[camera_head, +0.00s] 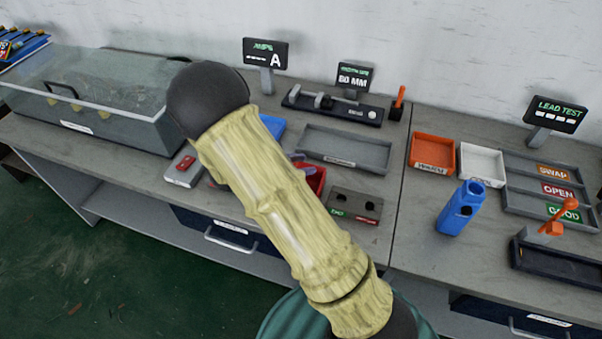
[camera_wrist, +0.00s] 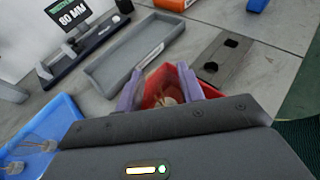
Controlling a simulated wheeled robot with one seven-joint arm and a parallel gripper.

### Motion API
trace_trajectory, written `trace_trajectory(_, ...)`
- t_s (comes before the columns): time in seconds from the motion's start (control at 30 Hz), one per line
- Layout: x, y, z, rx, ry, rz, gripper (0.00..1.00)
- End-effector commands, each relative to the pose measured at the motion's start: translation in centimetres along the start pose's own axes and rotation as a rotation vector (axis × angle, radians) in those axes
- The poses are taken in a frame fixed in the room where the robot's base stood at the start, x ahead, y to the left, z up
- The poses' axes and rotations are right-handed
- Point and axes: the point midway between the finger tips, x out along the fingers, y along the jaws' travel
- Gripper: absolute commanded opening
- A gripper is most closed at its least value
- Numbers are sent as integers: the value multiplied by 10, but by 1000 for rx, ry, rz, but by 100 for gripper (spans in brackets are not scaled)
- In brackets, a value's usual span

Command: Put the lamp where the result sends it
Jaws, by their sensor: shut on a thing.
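My gripper (camera_wrist: 160,72) is over the red bin (camera_wrist: 208,91) in the wrist view, its two purple fingers a little apart. A small pale, brownish thing (camera_wrist: 165,98), probably the lamp, shows between the fingers; its shape is partly hidden by the gripper body. In the head view my arm hides most of the gripper, and the red bin (camera_head: 318,181) shows beside it. Several clear, glassy pieces lie in the blue tray (camera_wrist: 65,110). The lead test screen (camera_head: 556,114) shows only dashes. A grey sorting tray (camera_head: 518,204) has strips marked SWAP, OPEN and GOOD.
A grey tray (camera_head: 345,150) lies empty behind the red bin. A two-hole block (camera_head: 355,207) sits right of it. An orange tray (camera_head: 432,153), a white tray (camera_head: 482,164) and a blue upright holder (camera_head: 460,208) stand farther right. A glass-covered case (camera_head: 90,95) fills the left.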

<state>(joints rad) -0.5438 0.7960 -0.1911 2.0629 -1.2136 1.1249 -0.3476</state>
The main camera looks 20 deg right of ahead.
Motion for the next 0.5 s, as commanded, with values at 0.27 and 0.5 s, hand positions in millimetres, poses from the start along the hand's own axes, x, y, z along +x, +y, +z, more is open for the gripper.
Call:
trace_trajectory(0.27,11,0,-24,-4,-3,-2,17)
trace_trajectory(0.5,15,0,-34,1,0,-1,17)
